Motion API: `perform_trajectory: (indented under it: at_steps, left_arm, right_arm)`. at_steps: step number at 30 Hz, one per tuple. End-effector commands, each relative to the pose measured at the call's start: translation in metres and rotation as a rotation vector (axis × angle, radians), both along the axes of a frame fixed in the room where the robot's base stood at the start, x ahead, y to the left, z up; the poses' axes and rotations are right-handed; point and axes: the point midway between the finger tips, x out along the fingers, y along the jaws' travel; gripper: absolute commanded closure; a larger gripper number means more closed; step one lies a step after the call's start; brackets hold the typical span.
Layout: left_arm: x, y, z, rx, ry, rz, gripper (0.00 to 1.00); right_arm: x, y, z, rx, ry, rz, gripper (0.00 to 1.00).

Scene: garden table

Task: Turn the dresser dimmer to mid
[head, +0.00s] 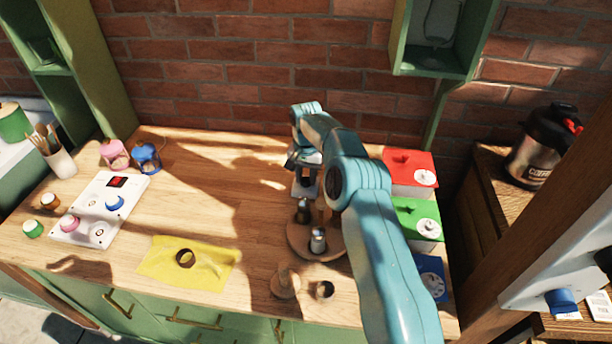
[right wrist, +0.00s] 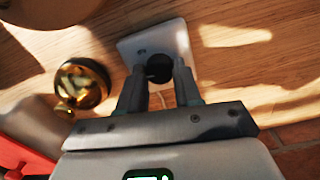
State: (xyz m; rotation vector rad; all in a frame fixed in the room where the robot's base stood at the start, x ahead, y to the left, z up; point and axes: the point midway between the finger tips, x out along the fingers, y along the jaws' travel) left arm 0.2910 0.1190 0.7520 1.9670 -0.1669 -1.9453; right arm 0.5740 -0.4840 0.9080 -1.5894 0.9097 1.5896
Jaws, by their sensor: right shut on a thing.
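The dresser dimmer shows in the right wrist view as a pale plate (right wrist: 138,42) with a dark round knob (right wrist: 158,68). My right gripper (right wrist: 159,72) is shut on the knob, one finger on each side. In the head view, the right gripper (head: 305,163) reaches down over the dimmer plate (head: 305,188), and my arm and gripper cover much of it. Any mark of the knob's setting is too small or hidden to read. My left gripper is not in view.
A round wooden tray (head: 297,240) with metal shakers (head: 318,240) stands just in front of the dimmer. Red (head: 408,160), green (head: 412,212) and blue (head: 430,265) boxes line the right edge. A yellow cloth (head: 160,262) and white control panel (head: 92,222) lie left. The table's middle is clear.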

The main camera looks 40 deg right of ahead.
Motion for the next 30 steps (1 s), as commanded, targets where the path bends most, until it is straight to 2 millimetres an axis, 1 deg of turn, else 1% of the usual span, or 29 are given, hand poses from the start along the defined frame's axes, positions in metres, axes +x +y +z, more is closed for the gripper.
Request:
perform_trajectory:
  at_steps: [10,11,12,13,20,23,26,28,30]
  left_arm:
    - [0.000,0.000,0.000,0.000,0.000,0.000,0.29]
    - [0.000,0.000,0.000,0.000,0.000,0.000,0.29]
    - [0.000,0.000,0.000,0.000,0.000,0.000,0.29]
    - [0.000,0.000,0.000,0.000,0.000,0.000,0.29]
    - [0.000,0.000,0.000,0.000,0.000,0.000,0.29]
    - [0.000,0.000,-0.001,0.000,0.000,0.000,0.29]
    - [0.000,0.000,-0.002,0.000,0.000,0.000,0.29]
    - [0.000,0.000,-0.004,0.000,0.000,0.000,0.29]
    - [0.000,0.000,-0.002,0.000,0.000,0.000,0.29]
  right_arm:
    - [-0.001,0.002,-0.001,0.006,0.008,0.001,0.97]
    - [-0.001,0.002,-0.001,0.006,0.007,0.001,0.57]
    - [-0.001,0.002,-0.001,0.005,0.007,0.001,0.44]
    - [-0.001,0.002,-0.001,0.005,0.007,0.001,0.41]
    - [0.000,0.001,-0.001,0.003,0.003,0.001,0.41]
    - [0.000,0.001,0.003,0.002,0.001,0.001,0.41]
    - [0.001,0.001,0.015,0.000,-0.002,0.001,0.41]
    - [0.001,0.001,0.029,0.000,-0.002,0.001,0.41]
    - [0.001,0.000,0.048,0.000,-0.004,0.001,0.41]
